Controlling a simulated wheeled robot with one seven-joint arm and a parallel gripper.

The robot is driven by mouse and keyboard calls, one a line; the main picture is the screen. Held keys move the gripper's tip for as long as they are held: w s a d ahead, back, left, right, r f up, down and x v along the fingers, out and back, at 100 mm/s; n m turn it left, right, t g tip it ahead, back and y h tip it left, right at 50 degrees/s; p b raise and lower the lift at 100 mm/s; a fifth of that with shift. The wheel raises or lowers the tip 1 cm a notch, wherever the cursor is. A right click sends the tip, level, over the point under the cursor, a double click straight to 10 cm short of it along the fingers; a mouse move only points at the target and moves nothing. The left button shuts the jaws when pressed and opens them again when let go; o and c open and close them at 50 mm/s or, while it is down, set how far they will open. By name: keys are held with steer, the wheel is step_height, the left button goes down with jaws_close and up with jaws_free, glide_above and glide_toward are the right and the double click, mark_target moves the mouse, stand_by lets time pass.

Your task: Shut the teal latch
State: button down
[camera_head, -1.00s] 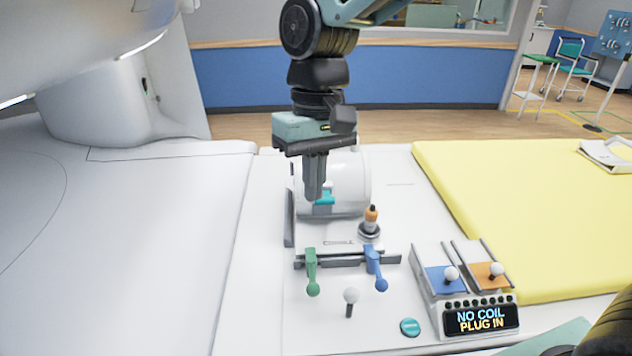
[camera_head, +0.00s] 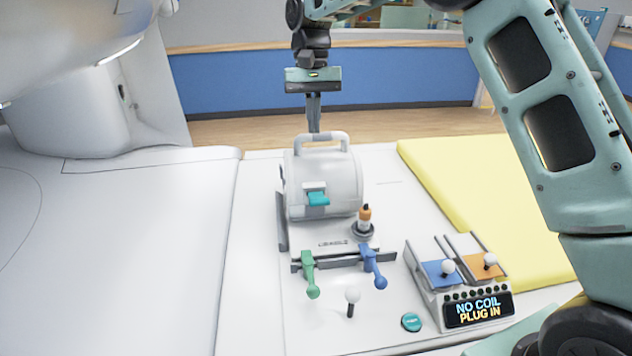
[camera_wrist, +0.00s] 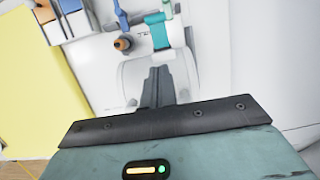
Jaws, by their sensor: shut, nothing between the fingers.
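The teal latch (camera_head: 318,199) sits on the front face of a white, rounded coil housing (camera_head: 336,175) with a carry handle on top. Its tab sticks out towards the head camera; I cannot tell whether it is fastened. The latch also shows near the top of the wrist view (camera_wrist: 159,32). My gripper (camera_head: 314,129) points down with its fingers together and empty. In the head view its tips are at the height of the handle, above the latch and apart from it. In the wrist view the fingers (camera_wrist: 158,78) overlap the housing.
A green lever (camera_head: 309,272) and a blue lever (camera_head: 373,266) stand in front of the housing. An orange-topped plug (camera_head: 364,222) is at its right. A control box (camera_head: 470,305) reads "NO COIL PLUG IN". A yellow pad (camera_head: 450,170) lies right; white bed surface (camera_head: 110,240) left.

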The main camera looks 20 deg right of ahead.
steer(key=p+x, duration=0.2)
steer(key=x, duration=0.7)
steer(key=shift+s, duration=0.1)
steer(key=s+f, duration=0.1)
steer(key=s+f+p, duration=0.1)
steer(key=shift+s+a, duration=0.3)
steer(key=shift+s+a+f+p, duration=0.1)
steer(key=shift+s+f+p, duration=0.25)
steer(key=shift+s+f, duration=0.15)
